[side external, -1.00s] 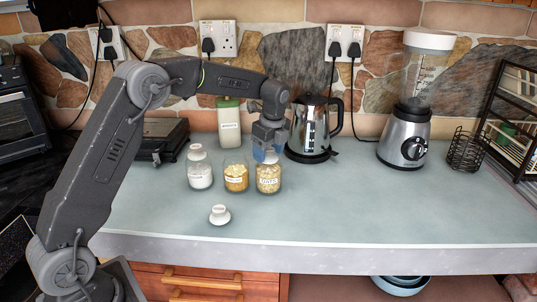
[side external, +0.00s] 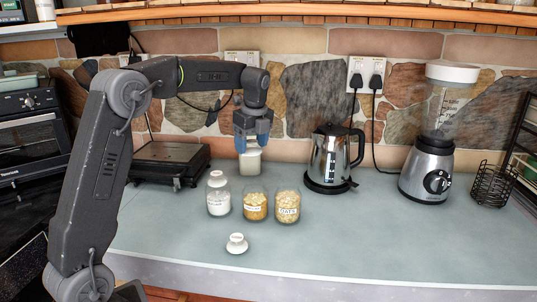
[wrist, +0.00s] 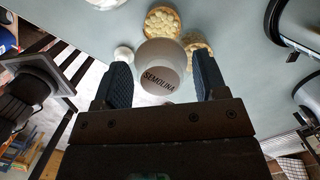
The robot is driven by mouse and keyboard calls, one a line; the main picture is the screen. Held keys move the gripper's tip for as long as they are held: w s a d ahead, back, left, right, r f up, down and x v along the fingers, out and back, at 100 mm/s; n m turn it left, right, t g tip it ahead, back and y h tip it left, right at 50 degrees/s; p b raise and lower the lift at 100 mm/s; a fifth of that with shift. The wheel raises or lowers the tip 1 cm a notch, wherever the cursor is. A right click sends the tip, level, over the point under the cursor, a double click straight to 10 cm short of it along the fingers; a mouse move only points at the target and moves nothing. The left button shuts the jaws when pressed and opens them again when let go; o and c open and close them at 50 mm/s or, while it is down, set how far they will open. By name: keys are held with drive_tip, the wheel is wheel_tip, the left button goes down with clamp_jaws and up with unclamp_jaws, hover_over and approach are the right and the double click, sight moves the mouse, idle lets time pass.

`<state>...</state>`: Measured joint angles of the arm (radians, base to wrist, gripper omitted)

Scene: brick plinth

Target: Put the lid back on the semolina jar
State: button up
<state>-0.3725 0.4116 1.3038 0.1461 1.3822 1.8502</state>
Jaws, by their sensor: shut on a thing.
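My gripper (side external: 252,146) points down behind the row of short jars. In the side view the lid is hard to make out.
In front stand a white-filled jar (side external: 218,202), a yellow-filled jar (side external: 255,207) and an oats jar (side external: 287,208). A loose white lid (side external: 236,244) lies nearer the front. A kettle (side external: 330,160) stands right, black scales (side external: 168,163) left. The front right counter is clear.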

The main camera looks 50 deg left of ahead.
drive_tip(key=shift+s+a, duration=0.1)
drive_tip(key=shift+s, duration=0.1)
drive_tip(key=f+m, duration=0.1)
drive_tip(key=d+f, duration=0.1)
drive_tip(key=shift+w+d+f+m, duration=0.1)
drive_tip(key=shift+d+f+m, duration=0.2)
drive_tip(key=shift+m, duration=0.1)
wheel_tip(320, 180, down, 6)
drive_tip(key=shift+f, duration=0.15)
drive_tip(key=shift+f, duration=0.2)
idle(1.9)
drive_tip(key=o, duration=1.1)
drive_tip(key=shift+c, duration=0.2)
drive_tip(key=shift+o, duration=0.2)
drive_tip(key=shift+r, duration=0.15)
drive_tip(key=shift+r, duration=3.4)
